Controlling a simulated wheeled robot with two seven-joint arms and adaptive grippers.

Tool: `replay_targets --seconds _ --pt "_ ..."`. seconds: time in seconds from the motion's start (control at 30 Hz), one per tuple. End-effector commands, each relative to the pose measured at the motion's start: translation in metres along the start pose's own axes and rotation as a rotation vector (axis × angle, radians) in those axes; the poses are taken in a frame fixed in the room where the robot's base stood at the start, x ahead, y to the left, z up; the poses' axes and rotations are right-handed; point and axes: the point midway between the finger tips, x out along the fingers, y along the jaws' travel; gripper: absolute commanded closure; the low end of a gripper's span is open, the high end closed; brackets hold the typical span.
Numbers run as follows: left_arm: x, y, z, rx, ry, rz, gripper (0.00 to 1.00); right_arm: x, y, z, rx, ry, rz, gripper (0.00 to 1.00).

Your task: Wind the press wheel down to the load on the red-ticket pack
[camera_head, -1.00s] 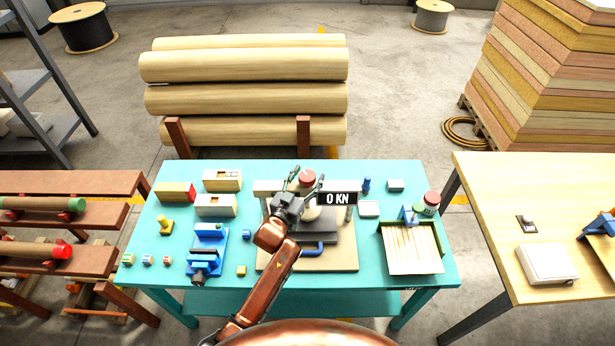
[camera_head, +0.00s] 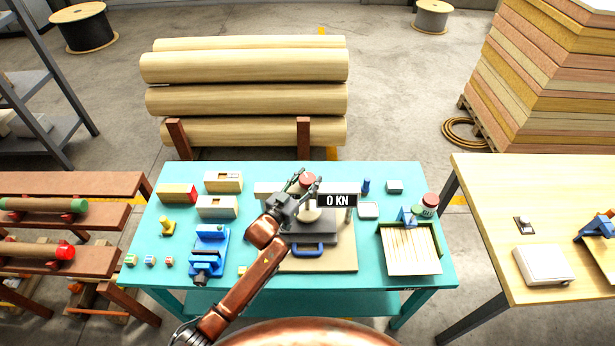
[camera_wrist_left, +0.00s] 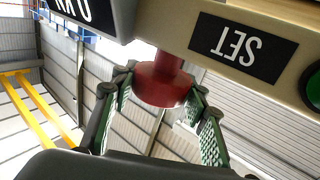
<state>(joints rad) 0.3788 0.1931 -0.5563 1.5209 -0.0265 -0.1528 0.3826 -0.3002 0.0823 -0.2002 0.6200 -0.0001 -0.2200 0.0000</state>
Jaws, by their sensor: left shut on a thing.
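The press (camera_head: 335,232) stands on the teal table, with a grey block, a blue handle (camera_head: 308,250) and a tan base. Its display (camera_head: 337,200) reads 0 KN. I cannot make out a red ticket on a pack under the press.
A blue vise-like fixture (camera_head: 208,250) and small blocks are left of the press. Logs (camera_head: 245,100) lie behind the table. A wooden table (camera_head: 500,200) stands right.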

Motion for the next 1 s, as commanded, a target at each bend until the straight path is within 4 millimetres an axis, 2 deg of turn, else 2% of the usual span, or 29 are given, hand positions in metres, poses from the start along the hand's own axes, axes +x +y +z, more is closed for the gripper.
replay_targets --seconds 0.2,0.57,0.6,0.83,1.0 --pt "0.0001 0.0007 -0.0011 0.001 0.000 0.068 0.83 -0.0049 0.0009 -0.0007 0.000 0.001 0.001 0.40" --pt "-0.0002 0.0003 -0.0001 -0.003 0.001 0.074 0.83 -0.0047 0.0003 -0.0008 0.000 0.001 0.000 0.40" --pt "-0.0002 0.0003 -0.0001 -0.003 0.001 0.074 0.56 -0.0046 0.0000 -0.0009 0.000 0.001 0.000 0.40" --pt "-0.0004 -0.0003 0.0000 -0.002 0.000 0.073 0.40 -0.0044 -0.0036 -0.0015 0.002 0.002 -0.004 0.40" --pt "-0.0004 -0.0005 0.0001 -0.002 0.000 0.073 0.40 -0.0043 -0.0051 -0.0018 0.002 0.002 -0.005 0.40"
